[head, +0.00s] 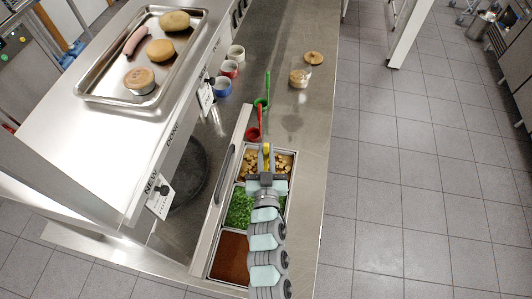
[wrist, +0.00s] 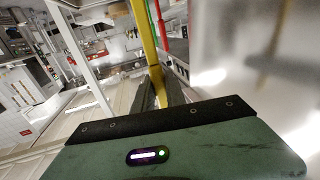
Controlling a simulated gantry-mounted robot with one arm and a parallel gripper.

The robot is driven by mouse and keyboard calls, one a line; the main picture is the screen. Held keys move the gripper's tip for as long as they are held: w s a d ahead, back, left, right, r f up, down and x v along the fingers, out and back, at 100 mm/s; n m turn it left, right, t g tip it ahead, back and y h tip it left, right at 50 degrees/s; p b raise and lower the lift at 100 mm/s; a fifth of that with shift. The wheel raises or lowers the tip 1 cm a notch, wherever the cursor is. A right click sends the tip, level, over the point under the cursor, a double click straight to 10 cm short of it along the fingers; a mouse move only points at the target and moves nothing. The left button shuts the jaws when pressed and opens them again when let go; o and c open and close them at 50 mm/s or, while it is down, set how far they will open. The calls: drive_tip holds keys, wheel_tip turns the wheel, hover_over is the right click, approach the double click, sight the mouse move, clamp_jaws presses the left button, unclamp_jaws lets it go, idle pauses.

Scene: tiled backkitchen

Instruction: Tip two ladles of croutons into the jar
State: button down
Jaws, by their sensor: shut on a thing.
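My gripper (head: 266,172) is over the crouton pan (head: 291,158), shut on the yellow ladle handle (head: 266,153). The handle also shows upright between the fingers in the wrist view (wrist: 149,45). The ladle's bowl is hidden in both views, so I cannot tell whether it holds croutons. Croutons (head: 250,165) lie in the pan around my gripper. The clear jar (head: 299,76) stands farther up the counter, with something pale brown inside. A round wooden lid (head: 314,58) shows at its upper right; I cannot tell whether it touches the jar.
A red ladle (head: 254,133) and a green ladle (head: 263,103) stand between pan and jar. Pans of green bits (head: 240,207) and brown powder (head: 230,255) lie nearer. White (head: 236,52), red (head: 229,68) and blue (head: 222,87) cups stand left. The counter's right strip is clear.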

sight(266, 144)
drive_tip(key=shift+r+p, duration=1.65)
drive_tip(key=shift+r, duration=1.75)
